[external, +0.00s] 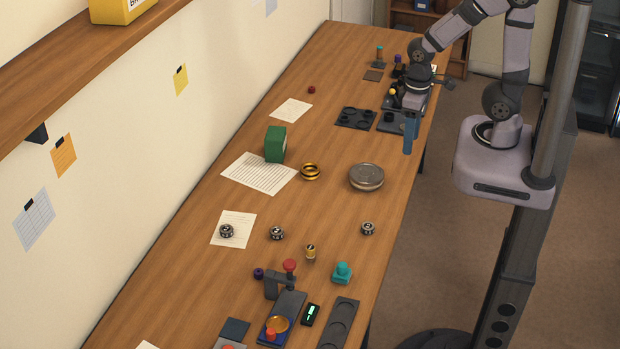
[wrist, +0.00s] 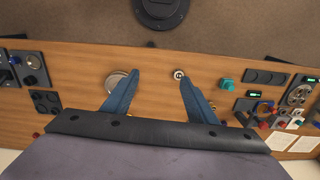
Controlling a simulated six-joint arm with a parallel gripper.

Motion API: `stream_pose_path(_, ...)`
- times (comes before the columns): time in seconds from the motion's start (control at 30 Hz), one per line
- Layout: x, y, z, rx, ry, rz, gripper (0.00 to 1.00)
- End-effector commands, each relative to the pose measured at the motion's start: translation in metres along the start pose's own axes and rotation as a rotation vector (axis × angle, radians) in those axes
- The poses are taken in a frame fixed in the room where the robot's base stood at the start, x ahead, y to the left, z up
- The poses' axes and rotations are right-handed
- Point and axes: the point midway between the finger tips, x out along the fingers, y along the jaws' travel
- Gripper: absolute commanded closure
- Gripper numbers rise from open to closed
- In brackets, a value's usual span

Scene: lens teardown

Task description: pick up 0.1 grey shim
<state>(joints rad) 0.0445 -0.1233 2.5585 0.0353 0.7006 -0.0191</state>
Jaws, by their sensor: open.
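My gripper (external: 409,148) hangs over the table's right edge in the external view, blue fingers pointing down. In the wrist view my gripper (wrist: 159,76) is open, with nothing between its fingers. Three small round grey-and-black pieces lie apart: one on a paper sheet (external: 227,231), one in mid-table (external: 277,233) and one near the right edge (external: 368,228). A small silvery piece (wrist: 178,73) shows just beyond the right fingertip in the wrist view. No 0.1 mark is readable, so I cannot tell which piece, if any, is the grey shim.
A round grey tin (external: 366,177) stands near the table's right edge, with gold rings (external: 310,171) and a green block (external: 275,144) to its left. A teal piece (external: 342,272), a red-knobbed press (external: 289,268) and a dark welled tray (external: 338,324) occupy the near end. Dark trays (external: 356,118) lie farther back.

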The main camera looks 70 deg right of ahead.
Motion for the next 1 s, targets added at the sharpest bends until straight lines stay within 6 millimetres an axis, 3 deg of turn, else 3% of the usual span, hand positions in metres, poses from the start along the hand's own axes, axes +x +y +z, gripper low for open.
stream_pose_path(0.03,-0.005,-0.006,0.003,-0.063,-0.017,0.019,0.47)
stream_pose_path(0.13,0.012,-0.011,0.011,-0.189,-0.069,0.063,0.47)
stream_pose_path(0.37,0.068,-0.021,0.025,-0.553,-0.233,0.201,0.47)
stream_pose_path(0.5,0.108,-0.025,0.029,-0.849,-0.351,0.343,0.47)
stream_pose_path(0.77,0.178,-0.048,0.012,-1.440,-0.531,0.731,0.47)
stream_pose_path(1.0,0.223,-0.099,-0.009,-1.851,-0.586,1.121,0.47)
